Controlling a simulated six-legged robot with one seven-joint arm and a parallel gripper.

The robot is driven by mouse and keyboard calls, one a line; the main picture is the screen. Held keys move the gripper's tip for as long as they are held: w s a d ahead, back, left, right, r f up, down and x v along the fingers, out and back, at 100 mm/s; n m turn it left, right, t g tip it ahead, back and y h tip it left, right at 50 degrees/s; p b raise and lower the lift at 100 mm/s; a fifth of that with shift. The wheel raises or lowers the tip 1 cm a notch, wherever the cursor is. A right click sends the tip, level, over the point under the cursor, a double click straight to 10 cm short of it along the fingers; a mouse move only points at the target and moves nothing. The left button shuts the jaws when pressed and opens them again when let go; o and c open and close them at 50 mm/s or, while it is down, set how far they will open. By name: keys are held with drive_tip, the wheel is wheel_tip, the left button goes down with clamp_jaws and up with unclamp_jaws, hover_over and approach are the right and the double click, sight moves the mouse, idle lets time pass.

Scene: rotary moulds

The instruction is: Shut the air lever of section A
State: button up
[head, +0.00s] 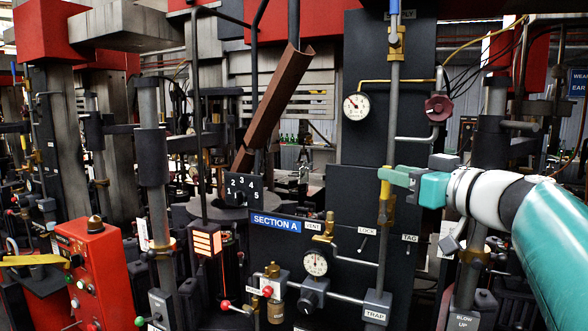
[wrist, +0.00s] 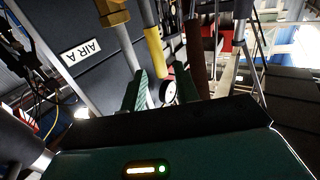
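The air lever of section A is a yellow handle (head: 386,190) at a brass valve (head: 387,213) on a vertical grey pipe, right of the blue SECTION A sign (head: 276,224). The handle looks upright, along the pipe. In the wrist view the yellow handle (wrist: 155,50) runs roughly along the pipe, near a brass fitting (wrist: 113,12) and an AIR A label (wrist: 82,53). My gripper (head: 386,175) comes in from the right, close to the handle's upper part. Its green fingers (wrist: 160,72) are apart, with the handle's end showing between them. I cannot tell whether they touch it.
A pressure gauge (head: 356,106) and a dark red handwheel (head: 438,108) sit above the valve. A LOCK tag point (head: 367,231) and a TRAP box (head: 376,309) are below. A red control box (head: 88,270) stands at the left. Pipes and cables crowd the area.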

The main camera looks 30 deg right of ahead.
drive_tip(key=shift+w+a, duration=0.15)
drive_tip(key=shift+w, duration=1.45)
clamp_jaws()
drive_tip(key=w+a+f+n+g+h, duration=0.5)
drive_tip(key=f+g, duration=0.4)
drive_tip(key=g, duration=0.5)
drive_tip(key=shift+w+a+f+n+h, duration=0.2)
drive_tip(key=shift+w+a+n+h, duration=0.1)
drive_tip(key=shift+w+n+h, duration=0.7)
